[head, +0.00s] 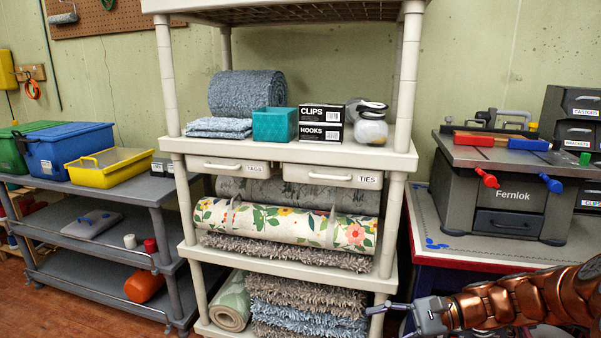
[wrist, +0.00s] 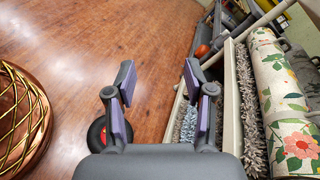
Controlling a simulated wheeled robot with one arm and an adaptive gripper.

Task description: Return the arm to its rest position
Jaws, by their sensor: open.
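My copper-coloured arm enters the head view at the lower right. My gripper (head: 384,318) is in front of the lower right part of the shelving unit (head: 398,160). In the wrist view my gripper (wrist: 158,80) has its two purple-padded fingers spread wide apart, with nothing between them. Wooden floor (wrist: 130,30) shows beyond and between the fingers. The right finger appears close to the shelf's edge in the picture; I cannot tell the gap.
The flowered roll (head: 285,222) and shaggy mats (head: 305,295) lie on the shelves. A grey cart (head: 130,200) with bins stands at left.

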